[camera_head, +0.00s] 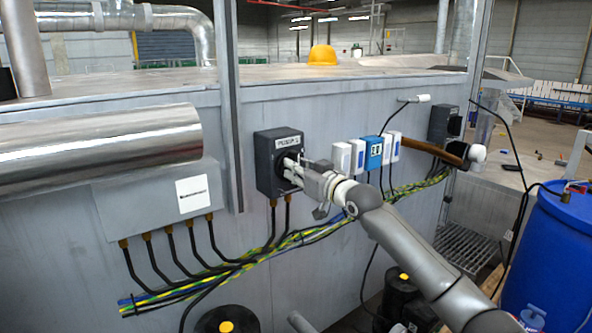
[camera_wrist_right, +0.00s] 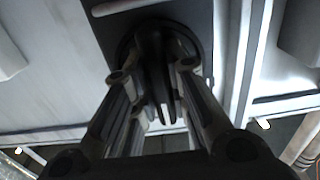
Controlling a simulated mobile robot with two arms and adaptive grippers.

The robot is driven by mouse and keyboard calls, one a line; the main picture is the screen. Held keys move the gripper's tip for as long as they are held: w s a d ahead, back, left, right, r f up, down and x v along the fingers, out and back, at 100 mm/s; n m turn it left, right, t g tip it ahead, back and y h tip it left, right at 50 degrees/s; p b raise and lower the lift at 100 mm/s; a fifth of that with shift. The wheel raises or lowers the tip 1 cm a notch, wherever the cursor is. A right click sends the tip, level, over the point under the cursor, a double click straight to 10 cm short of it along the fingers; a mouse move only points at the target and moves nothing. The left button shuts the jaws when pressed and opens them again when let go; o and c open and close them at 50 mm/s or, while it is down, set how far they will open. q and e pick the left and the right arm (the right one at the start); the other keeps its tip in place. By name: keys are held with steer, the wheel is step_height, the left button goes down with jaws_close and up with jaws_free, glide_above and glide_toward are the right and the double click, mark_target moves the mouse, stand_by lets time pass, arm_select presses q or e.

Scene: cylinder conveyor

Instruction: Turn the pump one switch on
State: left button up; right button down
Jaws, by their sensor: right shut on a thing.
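A dark switch box (camera_head: 268,182) with a label starting "PUMP" is fixed to the grey metal wall. My right gripper (camera_head: 289,168) is at its front, and its fingers hide most of the switch knob. In the right wrist view the dark round knob (camera_wrist_right: 154,72) with a raised grip bar sits between the fingers. My right gripper (camera_wrist_right: 155,88) is shut on this knob. The knob's exact angle is hard to read. My left gripper is not in view.
A grey box (camera_head: 150,203) with cables and a shiny pipe (camera_head: 100,142) are left of the switch. White and blue modules (camera_head: 373,153) and another dark switch box (camera_head: 443,122) are to the right. A blue barrel (camera_head: 550,255) stands at right. Cables run below.

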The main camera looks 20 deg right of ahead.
steer(key=c, duration=1.4)
jaws_free()
steer(key=shift+s, duration=0.15)
steer(key=v, duration=1.2)
